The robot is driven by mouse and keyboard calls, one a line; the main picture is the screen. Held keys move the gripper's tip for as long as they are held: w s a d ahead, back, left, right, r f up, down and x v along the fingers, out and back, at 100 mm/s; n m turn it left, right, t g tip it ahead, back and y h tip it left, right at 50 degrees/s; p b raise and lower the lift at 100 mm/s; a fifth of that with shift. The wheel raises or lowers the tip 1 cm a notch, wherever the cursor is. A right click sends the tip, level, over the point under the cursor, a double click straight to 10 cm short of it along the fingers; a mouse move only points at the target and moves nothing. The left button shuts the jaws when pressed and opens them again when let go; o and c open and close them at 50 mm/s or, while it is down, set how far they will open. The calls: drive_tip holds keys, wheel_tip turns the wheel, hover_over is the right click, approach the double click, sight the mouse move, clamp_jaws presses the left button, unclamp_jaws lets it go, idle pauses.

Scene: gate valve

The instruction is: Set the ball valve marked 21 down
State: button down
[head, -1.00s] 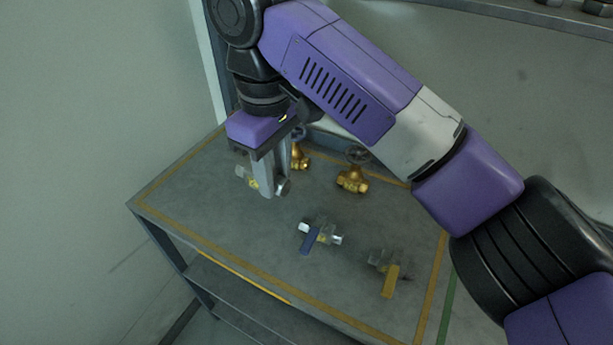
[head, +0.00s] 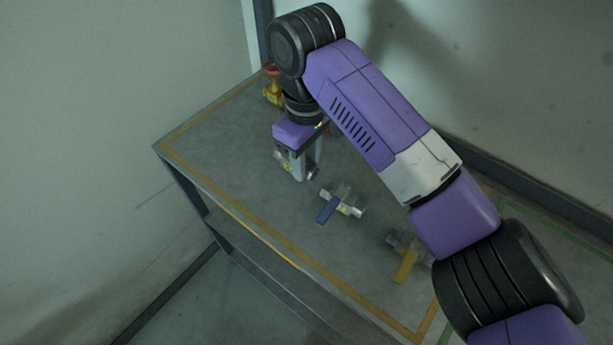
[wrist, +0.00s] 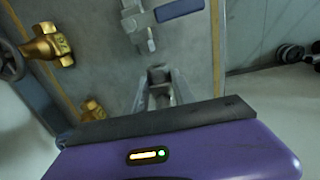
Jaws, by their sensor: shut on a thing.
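My gripper (head: 302,174) is shut on a small metal ball valve (head: 312,174), whose silvery ends stick out beside the fingers. A yellow patch shows on it, but no number is readable. The fingers point down over the grey table top (head: 235,145). I cannot tell whether the valve touches the table. In the wrist view, the gripper (wrist: 160,98) is at the middle, with a dull metal part of the held valve (wrist: 158,74) between the fingertips.
A blue-handled valve (head: 328,210) lies just right of my gripper, and a yellow-handled valve (head: 406,264) lies farther right. A red-wheeled brass valve (head: 273,90) stands at the far end. Brass valves also show at left in the wrist view (wrist: 46,48). The table's left part is clear.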

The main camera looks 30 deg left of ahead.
drive_tip(key=shift+f+p, duration=0.3)
drive_tip(key=shift+f, duration=2.7)
drive_tip(key=shift+f, duration=0.15)
drive_tip(key=c, duration=1.1)
unclamp_jaws()
drive_tip(key=shift+o, duration=0.2)
